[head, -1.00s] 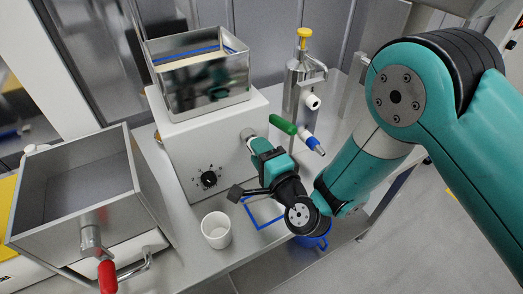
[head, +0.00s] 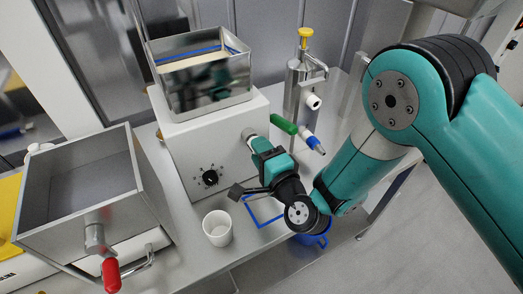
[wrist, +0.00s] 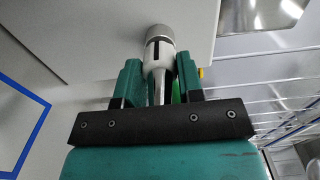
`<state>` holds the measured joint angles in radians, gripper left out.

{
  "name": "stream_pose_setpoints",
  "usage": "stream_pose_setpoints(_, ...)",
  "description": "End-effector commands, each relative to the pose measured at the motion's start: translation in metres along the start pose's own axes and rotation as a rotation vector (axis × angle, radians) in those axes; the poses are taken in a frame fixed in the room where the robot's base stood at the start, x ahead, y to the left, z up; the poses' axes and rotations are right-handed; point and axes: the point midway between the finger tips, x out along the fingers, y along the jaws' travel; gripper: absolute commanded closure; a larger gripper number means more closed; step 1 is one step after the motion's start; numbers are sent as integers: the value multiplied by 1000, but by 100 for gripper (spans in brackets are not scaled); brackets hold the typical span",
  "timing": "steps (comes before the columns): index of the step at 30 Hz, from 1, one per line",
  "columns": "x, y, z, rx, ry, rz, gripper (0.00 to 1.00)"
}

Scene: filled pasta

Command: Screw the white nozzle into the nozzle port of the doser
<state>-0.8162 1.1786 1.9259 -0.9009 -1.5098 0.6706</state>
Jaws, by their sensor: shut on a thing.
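The doser is a white box (head: 212,155) with a steel hopper on top and a black dial on its front. Its round grey nozzle port (head: 249,133) sticks out of the front face; the port collar (wrist: 160,34) is also at the top of the wrist view. My gripper (wrist: 158,72) is shut on the white nozzle (wrist: 158,56), whose narrower part runs back between the green fingers. The nozzle lines up with the collar and meets it or nearly so; I cannot tell how deep it sits. In the head view my gripper hides the nozzle.
A steel vessel with a yellow knob (head: 304,36) stands behind. A white cup (head: 217,228) and a blue outline (head: 263,222) are below. A red-handled hopper (head: 75,185) stands left.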

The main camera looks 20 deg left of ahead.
Motion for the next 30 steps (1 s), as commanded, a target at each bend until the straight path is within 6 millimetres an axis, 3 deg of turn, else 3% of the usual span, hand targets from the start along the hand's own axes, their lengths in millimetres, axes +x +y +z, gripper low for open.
stream_pose_setpoints(13,2,-1,0,0,0,-4,94)
stream_pose_setpoints(14,2,-2,0,0,0,-4,63)
stream_pose_setpoints(18,2,-1,0,0,0,-4,36)
stream_pose_setpoints(23,2,-1,0,0,0,-3,36)
stream_pose_setpoints(25,1,-1,0,-1,0,-2,24)
stream_pose_setpoints(30,1,0,0,0,0,-1,23)
